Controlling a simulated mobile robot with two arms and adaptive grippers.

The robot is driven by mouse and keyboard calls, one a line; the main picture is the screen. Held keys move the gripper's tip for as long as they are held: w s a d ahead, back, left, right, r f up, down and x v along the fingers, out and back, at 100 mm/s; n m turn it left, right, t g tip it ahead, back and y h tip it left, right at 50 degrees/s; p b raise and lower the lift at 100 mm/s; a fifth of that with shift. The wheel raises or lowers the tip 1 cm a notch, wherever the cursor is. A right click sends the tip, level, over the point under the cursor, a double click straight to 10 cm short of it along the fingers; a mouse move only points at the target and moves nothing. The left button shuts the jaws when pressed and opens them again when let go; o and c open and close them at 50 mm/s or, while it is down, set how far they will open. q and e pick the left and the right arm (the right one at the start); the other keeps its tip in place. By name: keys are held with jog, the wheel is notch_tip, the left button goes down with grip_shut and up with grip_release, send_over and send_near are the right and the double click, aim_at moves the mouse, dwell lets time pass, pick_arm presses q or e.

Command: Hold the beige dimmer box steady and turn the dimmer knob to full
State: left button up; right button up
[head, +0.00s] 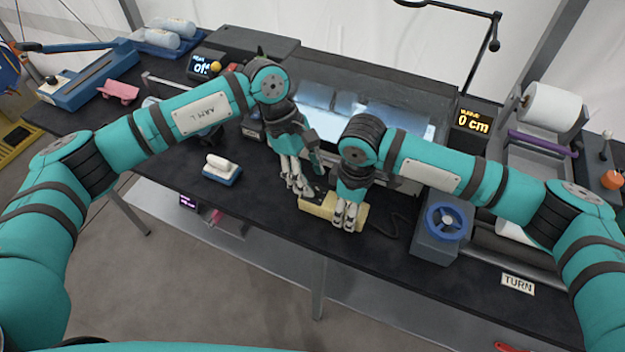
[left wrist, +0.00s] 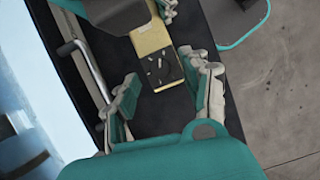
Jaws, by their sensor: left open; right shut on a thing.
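The beige dimmer box (head: 317,209) lies on the dark bench top near its front edge. My right gripper (head: 348,216) is shut on the right part of the box. My left gripper (head: 299,187) is open above the box's left end. In the left wrist view the box (left wrist: 150,38) shows a dark panel (left wrist: 164,70) with pale tick marks. The knob's own outline is hard to make out against this dark panel. The left gripper's two fingers (left wrist: 167,86) are spread on either side of the panel end, apart from it. Part of the right gripper (left wrist: 165,10) shows at the top.
A white-and-blue block (head: 222,169) lies on the bench to the left. A grey unit with a blue handwheel (head: 446,222) stands to the right. A long lit trough (head: 330,105) lies behind the grippers. A dark cable (head: 392,222) lies right of the box.

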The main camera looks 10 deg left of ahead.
pick_arm(q)
jog(key=v, duration=0.9)
jog(key=shift+r, duration=0.3)
jog(key=shift+w+a, duration=0.1)
pick_arm(e)
jog(key=o, duration=1.3)
jog(key=shift+o, duration=0.2)
